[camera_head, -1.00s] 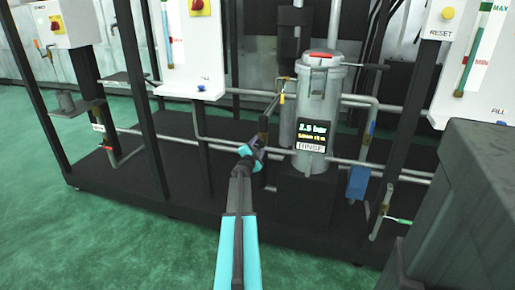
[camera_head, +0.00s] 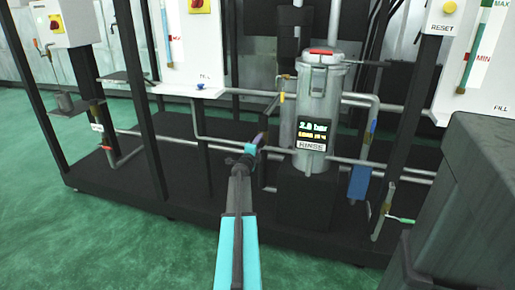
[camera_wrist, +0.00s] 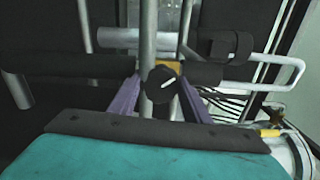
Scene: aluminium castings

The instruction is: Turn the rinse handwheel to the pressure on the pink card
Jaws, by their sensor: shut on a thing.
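The rinse handwheel (camera_wrist: 158,84) is a small dark round knob with a white pointer line, in the middle of the wrist view. The line tilts up to the right. My gripper (camera_wrist: 161,92) has its two purple fingers on either side of the knob, shut on it. In the head view my gripper (camera_head: 262,138) reaches the pipework left of the rinse canister (camera_head: 320,85); the knob cannot be made out there. The display (camera_head: 314,133) above the RINSE label appears to read 2.8 bar, with a smaller yellow line too blurred to read. I see no pink card.
Grey pipes (camera_head: 360,162) run behind and beside my gripper. A blue box (camera_head: 358,183) and a green-handled valve (camera_head: 400,220) are to the right. A dark cabinet (camera_head: 465,200) fills the right front. Green floor (camera_head: 120,245) is clear at left.

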